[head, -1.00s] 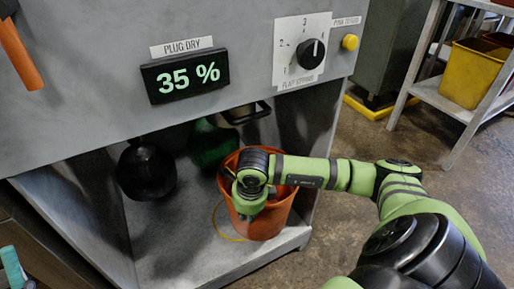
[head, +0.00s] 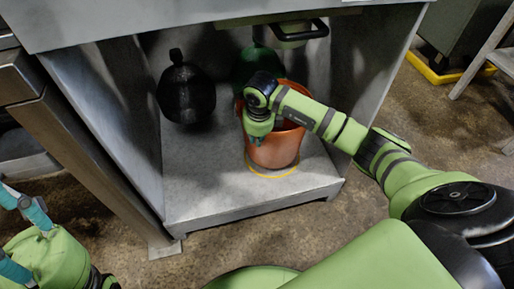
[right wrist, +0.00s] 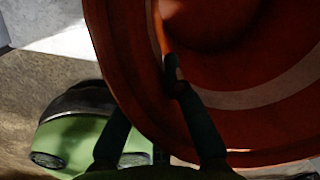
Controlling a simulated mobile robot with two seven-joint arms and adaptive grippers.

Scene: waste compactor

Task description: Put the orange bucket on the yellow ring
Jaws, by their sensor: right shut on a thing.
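The orange bucket (head: 277,153) stands upright inside the open lower bay of the machine. The front edge of the yellow ring (head: 272,174) shows on the bay floor around the bucket's base; the rest is hidden behind the bucket. I cannot tell whether the base touches the floor. My right gripper (head: 257,139) is shut on the bucket's near left wall. In the right wrist view, the fingers (right wrist: 172,80) pinch the rim of the orange bucket (right wrist: 215,110). My left gripper (head: 8,232) is at the lower left, its teal fingers apart and empty.
A black round vessel (head: 186,92) stands left of the bucket, and a green one (head: 256,66) stands behind it. Side walls enclose the bay. A metal cabinet (head: 90,140) stands at left. A yellow tray (head: 440,72) lies on the floor at right.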

